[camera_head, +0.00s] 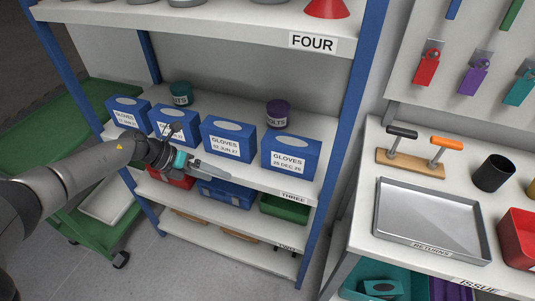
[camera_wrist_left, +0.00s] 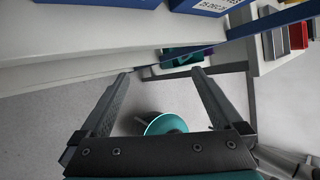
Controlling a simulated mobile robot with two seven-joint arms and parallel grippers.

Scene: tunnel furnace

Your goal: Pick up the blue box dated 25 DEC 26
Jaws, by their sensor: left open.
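The blue box labelled GLOVES 25 DEC 26 (camera_head: 291,157) stands upright at the right end of a row of blue boxes on shelf THREE. Its lower front also shows at the top edge of the left wrist view (camera_wrist_left: 190,6). My left gripper (camera_head: 226,174) is open in front of the shelf, left of and a little below that box, apart from it. In the left wrist view its two fingers (camera_wrist_left: 161,76) are spread with nothing between them. My right gripper is not in view.
Other blue glove boxes (camera_head: 228,141) stand to the left, the nearest dated 02 JUN 27. A purple jar (camera_head: 278,115) and a teal jar (camera_head: 181,96) stand behind. A blue rack post (camera_head: 350,110) is to the right. A metal tray (camera_head: 432,222) lies on the white bench.

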